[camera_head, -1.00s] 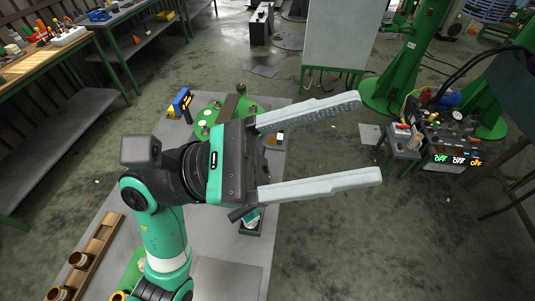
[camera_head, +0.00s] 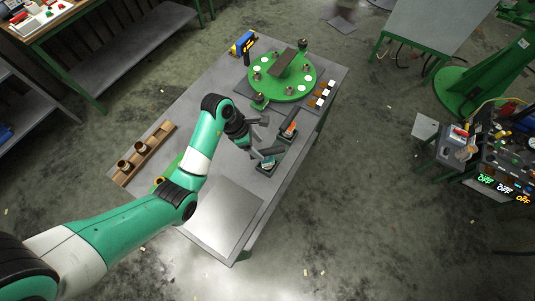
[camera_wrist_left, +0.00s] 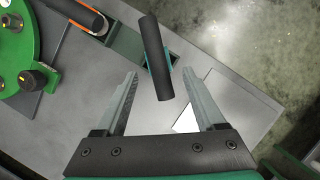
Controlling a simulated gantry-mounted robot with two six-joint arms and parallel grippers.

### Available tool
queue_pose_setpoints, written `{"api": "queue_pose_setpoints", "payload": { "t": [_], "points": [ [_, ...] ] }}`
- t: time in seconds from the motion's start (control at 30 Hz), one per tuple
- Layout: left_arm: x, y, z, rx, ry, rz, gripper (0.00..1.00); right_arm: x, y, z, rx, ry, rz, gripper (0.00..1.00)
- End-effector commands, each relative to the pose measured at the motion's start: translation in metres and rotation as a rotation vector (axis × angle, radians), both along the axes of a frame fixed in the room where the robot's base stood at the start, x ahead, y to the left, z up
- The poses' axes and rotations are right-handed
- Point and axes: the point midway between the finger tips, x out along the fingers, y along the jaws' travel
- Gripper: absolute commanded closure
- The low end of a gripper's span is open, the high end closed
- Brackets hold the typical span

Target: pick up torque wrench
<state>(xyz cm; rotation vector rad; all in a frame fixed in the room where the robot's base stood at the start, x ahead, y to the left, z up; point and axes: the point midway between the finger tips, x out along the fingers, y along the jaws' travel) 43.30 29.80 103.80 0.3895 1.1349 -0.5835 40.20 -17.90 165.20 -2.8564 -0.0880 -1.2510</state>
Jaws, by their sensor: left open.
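My left gripper (camera_head: 263,137) is over the right side of the workbench, open. In the left wrist view its two fingers (camera_wrist_left: 160,76) are spread to either side of a black cylindrical handle (camera_wrist_left: 155,55). The handle belongs to a tool with a teal part, in a dark holder; this tool also shows in the head view (camera_head: 268,160). A second tool (camera_head: 290,128), with an orange band, lies in a neighbouring holder; in the left wrist view it is at the upper left (camera_wrist_left: 84,14). I cannot tell for sure which is the torque wrench. Neither is visibly gripped.
A green round fixture (camera_head: 286,88) with several studs and white spots stands at the back of the workbench (camera_head: 185,105). A yellow and blue tool (camera_head: 243,43) stands beside it. A wooden rack (camera_head: 147,152) with brown cups is at the left. A bare plate (camera_head: 222,218) lies in front.

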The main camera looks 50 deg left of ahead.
Motion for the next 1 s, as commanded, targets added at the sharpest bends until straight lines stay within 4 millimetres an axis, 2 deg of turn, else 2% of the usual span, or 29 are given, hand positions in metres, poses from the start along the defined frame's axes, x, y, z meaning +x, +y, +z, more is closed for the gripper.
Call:
{"api": "queue_pose_setpoints", "payload": {
  "t": [0.03,0.1,0.33,0.6,0.87,1.0],
  "points": [
    [0.002,-0.003,-0.011,-0.001,0.002,-0.002,0.28,0.0,0.0,-0.005,0.0,0.0,0.0,0.5],
    [0.005,-0.004,-0.018,-0.001,0.001,-0.002,0.28,0.0,0.0,-0.006,0.0,0.0,0.0,0.5],
    [0.009,-0.007,-0.026,-0.001,-0.001,-0.002,0.28,0.0,0.0,-0.008,0.0,0.0,0.0,0.5],
    [0.022,-0.015,-0.066,0.0,0.0,-0.002,0.28,0.0,0.0,-0.024,0.0,0.0,0.0,0.5],
    [0.024,-0.016,-0.068,0.001,-0.003,-0.001,0.28,0.0,0.0,-0.023,0.0,0.0,0.0,0.5],
    [0.024,-0.016,-0.068,0.0,-0.003,-0.001,0.52,0.0,0.0,-0.023,0.0,0.0,0.0,0.5]
  ]
}}
